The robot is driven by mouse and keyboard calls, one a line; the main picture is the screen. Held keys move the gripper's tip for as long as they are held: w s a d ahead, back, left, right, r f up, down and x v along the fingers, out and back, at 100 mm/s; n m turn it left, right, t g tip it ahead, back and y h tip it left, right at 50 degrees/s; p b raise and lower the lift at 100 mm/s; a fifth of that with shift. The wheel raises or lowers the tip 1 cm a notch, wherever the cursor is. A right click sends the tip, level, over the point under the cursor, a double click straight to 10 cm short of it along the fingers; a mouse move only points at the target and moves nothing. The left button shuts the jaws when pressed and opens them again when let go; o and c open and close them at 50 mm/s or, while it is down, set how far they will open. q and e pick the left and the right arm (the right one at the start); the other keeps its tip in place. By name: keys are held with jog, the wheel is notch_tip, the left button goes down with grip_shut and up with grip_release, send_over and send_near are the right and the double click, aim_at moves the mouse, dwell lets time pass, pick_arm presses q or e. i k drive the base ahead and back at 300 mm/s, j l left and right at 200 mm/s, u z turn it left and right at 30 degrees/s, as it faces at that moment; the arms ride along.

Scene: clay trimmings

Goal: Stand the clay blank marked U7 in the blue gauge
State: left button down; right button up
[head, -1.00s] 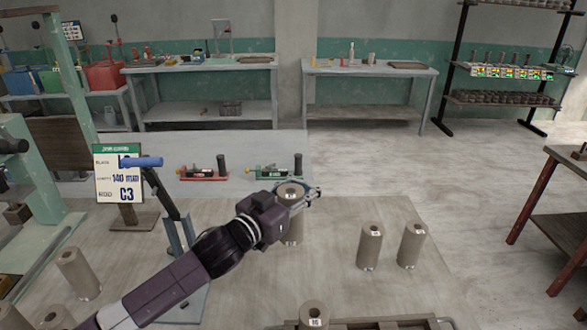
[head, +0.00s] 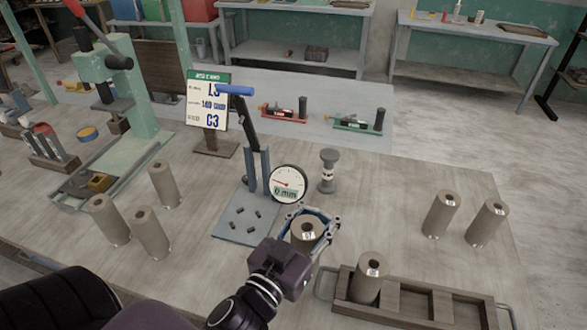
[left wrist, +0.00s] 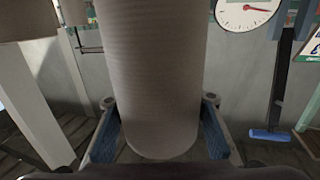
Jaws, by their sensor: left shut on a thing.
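My left gripper (head: 316,229) is shut around the upper part of a brown clay blank (head: 306,236) whose top label seems to read U7. The blank looks upright, and its lower part is hidden in the head view. It fills the middle of the left wrist view (left wrist: 155,80). The blue gauge has a blue-grey base plate (head: 240,226), a blue handle (head: 235,91) and a round white dial (head: 287,184). The held blank is in front and to the right of the plate, not on it. The dial also shows in the left wrist view (left wrist: 243,12). My right gripper is out of view.
A wooden tray (head: 421,307) at the front right holds one blank (head: 368,278). Two blanks (head: 441,214) stand at right, several at left. A grey spool-shaped stand (head: 328,171) is behind the gripper. A sign (head: 208,102) and green press (head: 144,80) stand behind.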

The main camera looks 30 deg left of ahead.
aim_at(246, 221)
jog(key=u, duration=1.2)
jog(key=l+u, duration=0.25)
jog(key=k+l+u, duration=0.1)
jog(key=l+u, duration=0.15)
jog(key=l, duration=0.1)
